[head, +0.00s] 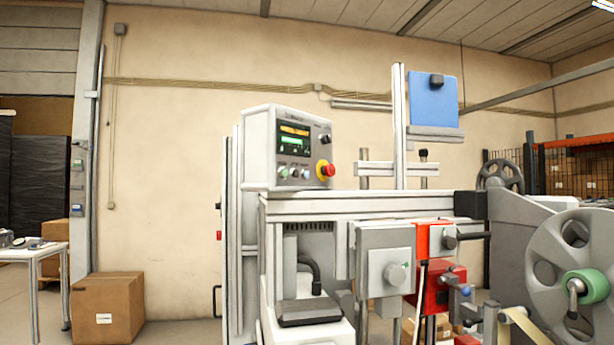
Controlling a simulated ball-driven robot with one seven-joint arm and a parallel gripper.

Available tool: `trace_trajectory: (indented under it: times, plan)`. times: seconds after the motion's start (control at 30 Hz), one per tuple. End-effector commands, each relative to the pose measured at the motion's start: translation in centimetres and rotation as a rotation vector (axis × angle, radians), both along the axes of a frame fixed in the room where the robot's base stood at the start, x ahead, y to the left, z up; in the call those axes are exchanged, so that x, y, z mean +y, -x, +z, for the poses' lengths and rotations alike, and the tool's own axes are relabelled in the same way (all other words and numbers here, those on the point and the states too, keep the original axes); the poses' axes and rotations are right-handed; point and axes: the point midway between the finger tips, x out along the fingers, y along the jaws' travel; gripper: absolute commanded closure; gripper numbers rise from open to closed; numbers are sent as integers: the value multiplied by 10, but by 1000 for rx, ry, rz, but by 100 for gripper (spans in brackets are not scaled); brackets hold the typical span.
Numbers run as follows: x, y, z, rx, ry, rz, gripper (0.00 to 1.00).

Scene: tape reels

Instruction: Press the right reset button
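A grey control panel (258,150) stands on top of the machine, left of the picture's middle. Its face has a lit screen (294,137) with orange and green areas. Below the screen is a row of small buttons: a green one (284,172) at the left and paler ones to its right, the rightmost pale button (306,173) beside the emergency stop. Their labels are too small to read, so I cannot tell which are reset buttons. A red emergency stop (327,170) on a yellow base sits at the lower right. My gripper is not in view.
The machine's aluminium frame (350,204) spans the middle below the panel. A grey reel (555,262) and red blocks (436,290) are at the right. A cardboard box (107,308) and a white table (36,254) stand at the left, with open floor between box and machine.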

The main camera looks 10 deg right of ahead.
Motion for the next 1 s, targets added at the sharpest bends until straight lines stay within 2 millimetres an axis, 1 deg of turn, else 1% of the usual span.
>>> trace_trajectory:
  times: [0.03,0.07,0.67,1.0]
  plan:
    - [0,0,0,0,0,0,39]
    - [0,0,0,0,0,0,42]
    - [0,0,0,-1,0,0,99]
    - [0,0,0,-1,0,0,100]
